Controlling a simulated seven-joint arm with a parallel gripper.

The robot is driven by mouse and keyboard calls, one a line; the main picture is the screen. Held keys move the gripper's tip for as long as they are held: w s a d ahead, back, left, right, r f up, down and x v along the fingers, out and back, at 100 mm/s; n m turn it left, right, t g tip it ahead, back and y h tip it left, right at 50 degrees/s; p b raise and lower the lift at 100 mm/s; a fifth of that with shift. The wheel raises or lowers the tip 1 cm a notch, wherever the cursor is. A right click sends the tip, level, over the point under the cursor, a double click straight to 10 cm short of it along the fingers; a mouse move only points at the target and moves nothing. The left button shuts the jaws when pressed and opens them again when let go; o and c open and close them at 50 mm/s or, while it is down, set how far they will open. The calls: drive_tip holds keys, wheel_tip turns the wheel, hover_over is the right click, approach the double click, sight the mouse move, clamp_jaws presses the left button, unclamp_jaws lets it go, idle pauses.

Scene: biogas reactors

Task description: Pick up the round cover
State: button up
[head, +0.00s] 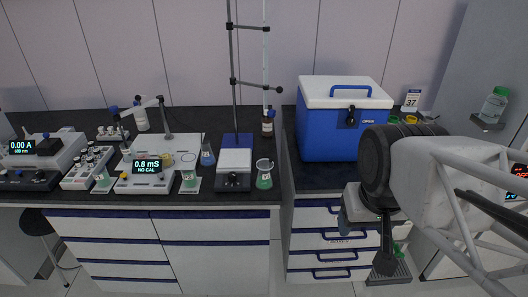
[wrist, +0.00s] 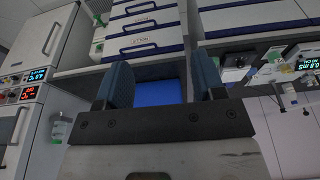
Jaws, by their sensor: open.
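I cannot make out a round cover for certain in either view. Small yellow (head: 411,119) and green (head: 393,119) round pieces show at the right of the blue cooler box, partly hidden by my arm. They are too small to tell what they are. My gripper (head: 348,218) hangs in front of the right-hand drawers in the head view, below the counter top. In the wrist view my gripper (wrist: 164,82) has its two blue fingers wide apart, with nothing held between them. A blue surface (wrist: 158,93) shows beyond the fingers.
The blue cooler box (head: 328,132) with a white lid stands on the right counter. A hotplate (head: 234,179), a flask (head: 264,181) and meters fill the left counter. Drawers (head: 320,218) lie behind my gripper. A bottle (head: 494,104) sits on a shelf at the right.

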drive_tip(key=shift+c, duration=0.7)
drive_tip(key=w+a+f+n, duration=0.15)
drive_tip(key=w+n, duration=0.25)
drive_tip(key=w, duration=0.5)
drive_tip(key=w+a+n, duration=0.2)
drive_tip(key=w+n, duration=0.1)
drive_tip(key=w, duration=0.6)
drive_tip(key=w+a+f+n, duration=0.15)
drive_tip(key=w+n, duration=0.25)
drive_tip(key=w, duration=0.6)
drive_tip(key=w+a+f+n, duration=0.4)
drive_tip(key=w+f, duration=0.3)
drive_tip(key=w, duration=0.4)
drive_tip(key=w+a+f+n, duration=0.4)
drive_tip(key=w+f, duration=0.4)
drive_tip(key=w, duration=0.3)
drive_tip(key=shift+n+y, duration=0.3)
drive_tip(key=shift+n, duration=0.4)
drive_tip(key=shift+s, duration=0.1)
